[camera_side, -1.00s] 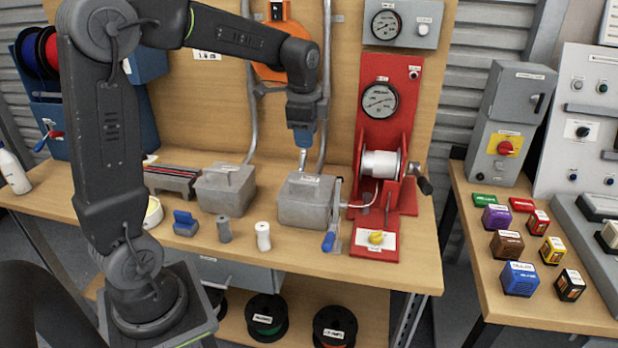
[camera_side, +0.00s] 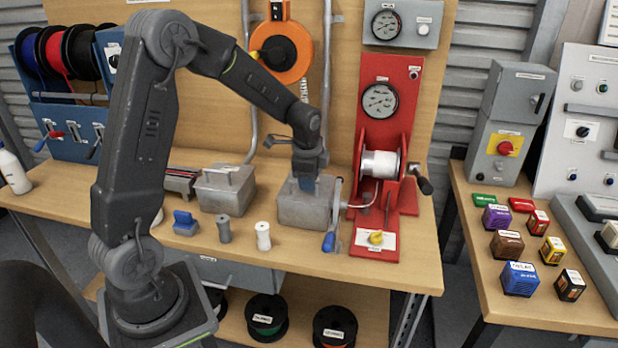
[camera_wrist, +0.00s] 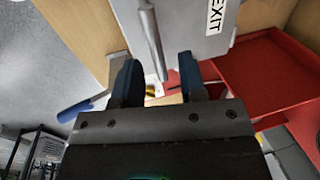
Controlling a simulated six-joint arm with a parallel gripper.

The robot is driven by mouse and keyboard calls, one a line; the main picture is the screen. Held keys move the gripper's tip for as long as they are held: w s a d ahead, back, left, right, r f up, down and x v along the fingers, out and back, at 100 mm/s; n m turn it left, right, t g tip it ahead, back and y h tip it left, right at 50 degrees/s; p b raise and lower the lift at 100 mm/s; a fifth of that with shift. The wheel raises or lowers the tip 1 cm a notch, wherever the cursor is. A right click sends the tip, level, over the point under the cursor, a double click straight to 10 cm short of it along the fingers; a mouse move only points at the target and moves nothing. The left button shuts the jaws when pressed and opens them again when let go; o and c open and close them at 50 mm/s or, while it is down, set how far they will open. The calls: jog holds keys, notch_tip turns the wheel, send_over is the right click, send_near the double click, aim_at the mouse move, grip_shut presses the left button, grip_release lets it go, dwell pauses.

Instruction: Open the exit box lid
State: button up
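The exit box is a grey metal box (camera_side: 303,212) on the bench, left of the red stand. Its lid looks shut in the side view. My gripper (camera_side: 306,188) is low over the lid, pointing down, and hides the lid's handle there. In the wrist view the grey box top (camera_wrist: 190,22) carries an EXIT label (camera_wrist: 215,14). A round grey handle bar (camera_wrist: 150,32) runs toward the gap between my fingers. My gripper (camera_wrist: 160,68) is open, with its two dark blue fingers apart on either side of the bar's end. I cannot tell whether either finger touches it.
A second grey box (camera_side: 223,192) stands to the left. The red stand (camera_side: 378,130) with a spool and crank is close on the right. A blue-handled lever (camera_side: 329,242) sticks out at the exit box's front right. Small posts (camera_side: 263,236) stand in front.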

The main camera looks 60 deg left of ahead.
jog(key=shift+f, duration=0.1)
grip_shut()
dwell(0.3)
